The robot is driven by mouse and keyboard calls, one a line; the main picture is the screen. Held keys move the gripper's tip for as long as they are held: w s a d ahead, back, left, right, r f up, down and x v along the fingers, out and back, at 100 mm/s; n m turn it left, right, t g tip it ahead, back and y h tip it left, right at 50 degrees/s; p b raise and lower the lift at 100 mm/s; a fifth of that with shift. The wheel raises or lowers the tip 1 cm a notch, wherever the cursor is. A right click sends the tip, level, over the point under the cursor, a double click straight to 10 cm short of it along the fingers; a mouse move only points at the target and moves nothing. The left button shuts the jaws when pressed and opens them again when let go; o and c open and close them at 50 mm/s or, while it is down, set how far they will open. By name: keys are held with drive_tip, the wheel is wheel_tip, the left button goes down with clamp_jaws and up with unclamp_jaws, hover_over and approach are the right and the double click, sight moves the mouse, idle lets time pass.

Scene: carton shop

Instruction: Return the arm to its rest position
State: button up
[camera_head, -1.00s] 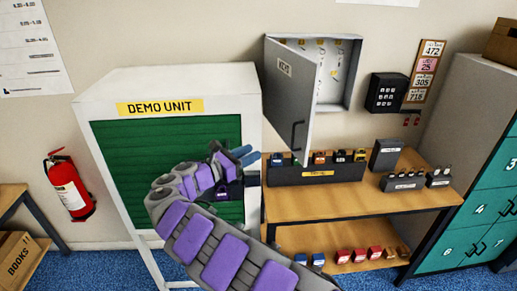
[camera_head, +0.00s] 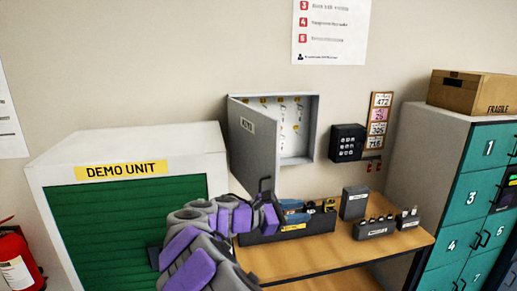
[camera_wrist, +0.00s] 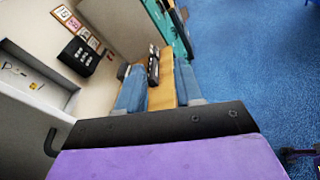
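My arm (camera_head: 205,235) is purple and grey and rises from the bottom of the head view, folded in front of the demo unit and bench. My gripper (camera_head: 292,212) is at its right end, in front of the black tray on the bench; its blue fingers are partly hidden and small there. In the wrist view, the two blue fingers of my gripper (camera_wrist: 160,68) are clearly apart. Nothing is held between them; only the bench and a dark item behind show through the gap.
The open key cabinet door (camera_head: 253,148) stands close behind my gripper. The wooden bench (camera_head: 385,243) holds a black tray (camera_head: 262,238) and small dark boxes. The demo unit (camera_head: 125,148) is left, teal lockers (camera_head: 465,215) right.

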drive_tip(key=s+d+f+m+g+y+b, duration=0.1)
drive_tip(key=s+d+f+m+g+y, duration=0.15)
drive_tip(key=s+d, duration=0.35)
drive_tip(key=s+d+f+m+g+y, duration=0.1)
drive_tip(key=s+d+m+g, duration=0.1)
drive_tip(key=s+d+m, duration=0.4)
drive_tip(key=s+d+f+m+g+y+b, duration=0.15)
drive_tip(key=s+d, duration=0.25)
drive_tip(key=s, duration=0.4)
drive_tip(key=s+a+f+m+y+b, duration=0.1)
drive_tip(key=s+a+f+m+y, duration=0.3)
drive_tip(key=s, duration=0.7)
drive_tip(key=s+a+f+m+g+y+b, duration=0.1)
drive_tip(key=s+a+f+m+y, duration=0.3)
drive_tip(key=s+f, duration=0.5)
drive_tip(key=s+a+y, duration=0.2)
drive_tip(key=s+a, duration=0.1)
drive_tip(key=shift+s+f+g, duration=0.15)
drive_tip(key=shift+f+g, duration=0.05)
drive_tip(key=shift+g, duration=0.1)
